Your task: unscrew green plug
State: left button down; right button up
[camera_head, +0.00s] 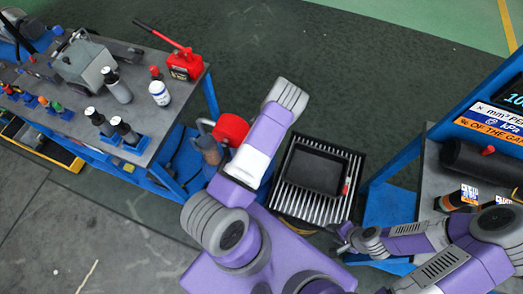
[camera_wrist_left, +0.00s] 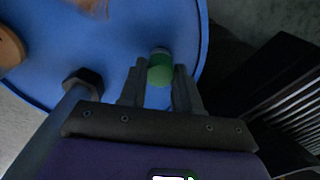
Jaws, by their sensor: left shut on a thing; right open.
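The green plug (camera_wrist_left: 160,69) stands between the fingers of my left gripper (camera_wrist_left: 160,85) in the left wrist view. The gripper is shut on it, over a blue rounded surface (camera_wrist_left: 120,30). My left gripper and the green plug cannot be made out in the head view, where my left arm reaches up the middle. My right gripper (camera_head: 343,238) is open and empty at the lower right of the head view, beside the striped platform.
A dark hex-headed part (camera_wrist_left: 84,80) is left of my left fingers. A black tray (camera_head: 318,172) sits on a striped platform (camera_head: 290,205). A workbench (camera_head: 135,110) with bottles and a red jack (camera_head: 186,66) is at left. A blue-framed stand (camera_head: 430,190) is at right.

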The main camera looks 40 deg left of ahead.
dwell(0.3)
pick_arm(q)
jog(key=n, duration=0.5)
jog(key=shift+r, duration=0.1)
jog(key=c, duration=0.7)
grip_release()
jog(key=shift+c, duration=0.8)
